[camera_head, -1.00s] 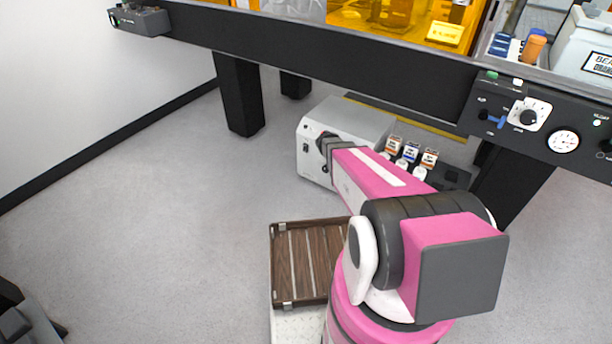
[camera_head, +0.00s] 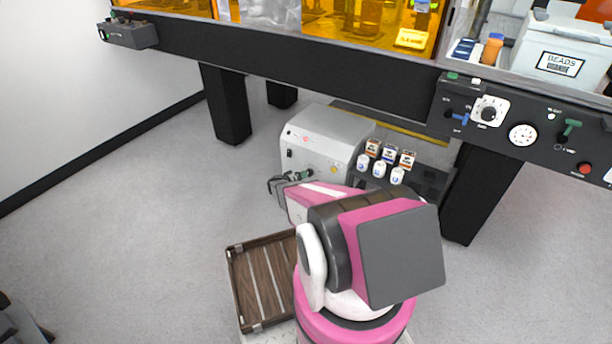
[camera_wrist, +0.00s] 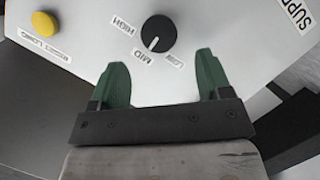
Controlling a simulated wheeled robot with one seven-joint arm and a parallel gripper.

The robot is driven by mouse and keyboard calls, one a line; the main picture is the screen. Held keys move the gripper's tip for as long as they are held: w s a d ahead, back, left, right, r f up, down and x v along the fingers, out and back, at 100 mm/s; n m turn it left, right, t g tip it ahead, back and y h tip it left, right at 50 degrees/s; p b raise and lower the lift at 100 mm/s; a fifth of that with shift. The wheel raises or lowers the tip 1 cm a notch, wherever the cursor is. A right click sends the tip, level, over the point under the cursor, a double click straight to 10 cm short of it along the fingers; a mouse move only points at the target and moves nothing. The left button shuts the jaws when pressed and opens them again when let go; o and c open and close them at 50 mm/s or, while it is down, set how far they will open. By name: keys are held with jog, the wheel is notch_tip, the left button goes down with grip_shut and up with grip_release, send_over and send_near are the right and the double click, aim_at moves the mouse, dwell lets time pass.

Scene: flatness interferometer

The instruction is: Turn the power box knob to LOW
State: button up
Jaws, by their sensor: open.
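The power box (camera_head: 330,130) is a pale grey box on the floor under the table in the head view. The wrist view shows its panel (camera_wrist: 225,35) close up. The black round knob (camera_wrist: 158,33) has a white pointer line aimed at the MID label (camera_wrist: 141,58). The HIGH label (camera_wrist: 123,25) is to its left and the LOW label (camera_wrist: 174,60) is below right. My gripper (camera_wrist: 160,72) is open, its green fingers apart and empty, with the knob beyond and between the tips, not touching. In the head view my gripper (camera_head: 285,181) is in front of the box.
A yellow button (camera_wrist: 44,23) sits left of the knob on the panel. Several small white-capped containers (camera_head: 380,168) stand right of the box. A black table leg (camera_head: 475,195) is further right. Floor to the left is clear.

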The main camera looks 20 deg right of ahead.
aim_at(310, 173)
jog(key=shift+x, duration=3.2)
jog(key=c, duration=0.9)
